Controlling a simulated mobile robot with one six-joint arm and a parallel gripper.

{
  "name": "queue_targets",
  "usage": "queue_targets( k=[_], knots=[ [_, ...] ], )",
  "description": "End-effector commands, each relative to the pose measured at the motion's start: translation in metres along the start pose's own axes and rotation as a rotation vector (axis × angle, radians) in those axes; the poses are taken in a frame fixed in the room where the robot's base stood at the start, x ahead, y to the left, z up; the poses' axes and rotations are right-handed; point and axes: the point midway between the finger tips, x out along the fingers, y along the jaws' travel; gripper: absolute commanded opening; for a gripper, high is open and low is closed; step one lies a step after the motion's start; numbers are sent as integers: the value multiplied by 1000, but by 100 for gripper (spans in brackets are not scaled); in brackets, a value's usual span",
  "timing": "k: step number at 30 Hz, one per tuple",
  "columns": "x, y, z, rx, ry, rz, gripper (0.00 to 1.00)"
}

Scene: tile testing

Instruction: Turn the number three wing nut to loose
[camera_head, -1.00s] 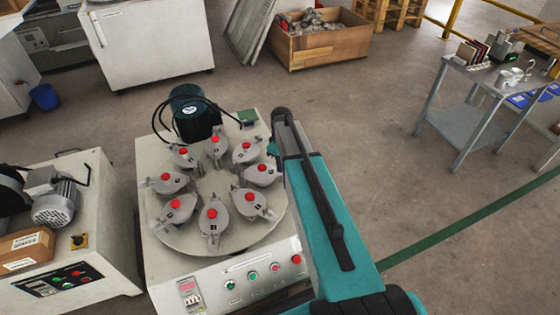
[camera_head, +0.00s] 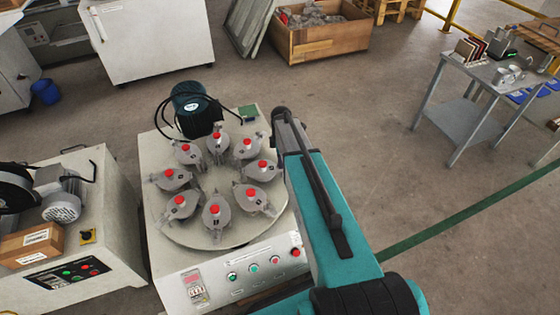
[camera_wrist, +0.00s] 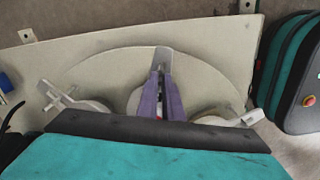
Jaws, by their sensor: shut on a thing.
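A round turntable (camera_head: 228,243) on a pale machine carries several grey lidded pots with red knobs and metal clamp fittings. It also shows in the wrist view (camera_wrist: 105,72). My gripper (camera_wrist: 160,76) has two purple fingers close together there, shut on a small part at the turntable, which I take to be a wing nut. The fingers hide most of it. A grey metal piece (camera_wrist: 163,53) shows just beyond their tips. Another clamp fitting (camera_wrist: 55,97) is at the left. No number is readable. In the head view my gripper is hidden behind my teal arm.
A dark motor (camera_head: 194,108) stands behind the turntable. Buttons line the machine's front panel (camera_head: 215,284). Another machine (camera_head: 120,215) stands close on the left. A metal table (camera_head: 470,85) is at the far right, with open floor before it.

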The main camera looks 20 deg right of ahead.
Motion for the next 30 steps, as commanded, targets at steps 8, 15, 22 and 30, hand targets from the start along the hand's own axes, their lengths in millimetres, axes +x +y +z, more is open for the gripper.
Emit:
queue_targets(
  k=[8,15,22,30],
  knots=[
    [0,0,-1,-15,2,0,0],
    [0,0,-1,-14,1,0,20],
    [0,0,0,-13,1,0,25],
    [-6,0,0,-12,0,1,25]
  ],
)
